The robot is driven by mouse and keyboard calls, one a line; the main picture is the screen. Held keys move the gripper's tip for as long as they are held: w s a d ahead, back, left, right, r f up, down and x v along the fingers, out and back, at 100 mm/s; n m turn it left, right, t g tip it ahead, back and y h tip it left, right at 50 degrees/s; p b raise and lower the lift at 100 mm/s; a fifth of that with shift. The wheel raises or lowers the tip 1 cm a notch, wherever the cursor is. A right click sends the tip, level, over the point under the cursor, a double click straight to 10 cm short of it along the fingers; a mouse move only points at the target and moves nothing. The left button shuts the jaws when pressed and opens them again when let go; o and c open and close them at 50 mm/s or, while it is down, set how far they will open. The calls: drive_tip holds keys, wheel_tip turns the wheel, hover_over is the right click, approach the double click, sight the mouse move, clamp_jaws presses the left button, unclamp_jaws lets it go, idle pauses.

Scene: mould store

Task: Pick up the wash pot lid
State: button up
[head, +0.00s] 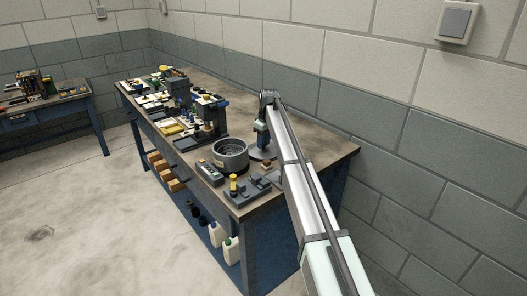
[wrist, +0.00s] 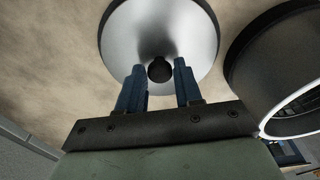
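The wash pot lid is a round, shiny metal disc (wrist: 160,28) with a dark knob (wrist: 160,70) at its middle. It lies on the brown bench top, and it also shows in the head view as a grey disc (head: 263,154) under my gripper. My gripper (wrist: 159,68) is open, its two blue fingers one on each side of the knob with a gap to it on both sides. In the head view my gripper (head: 262,141) points down over the lid. I cannot tell how far down the knob the fingertips reach.
A grey round pot (head: 230,160) stands just left of the lid; in the wrist view its dark wall (wrist: 275,65) is close on the right. A small control box (head: 209,174) and a fixture with a yellow top (head: 234,184) stand in front. Several devices crowd the bench's far end.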

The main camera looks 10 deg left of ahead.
clamp_jaws()
drive_tip(key=shift+r, duration=0.1)
wheel_tip(320, 180, up, 8)
drive_tip(key=r, duration=0.1)
drive_tip(key=s+a+r, duration=0.7)
drive_tip(key=s+a, duration=0.4)
drive_tip(key=shift+s+a, duration=0.3)
drive_tip(key=shift+s, duration=0.1)
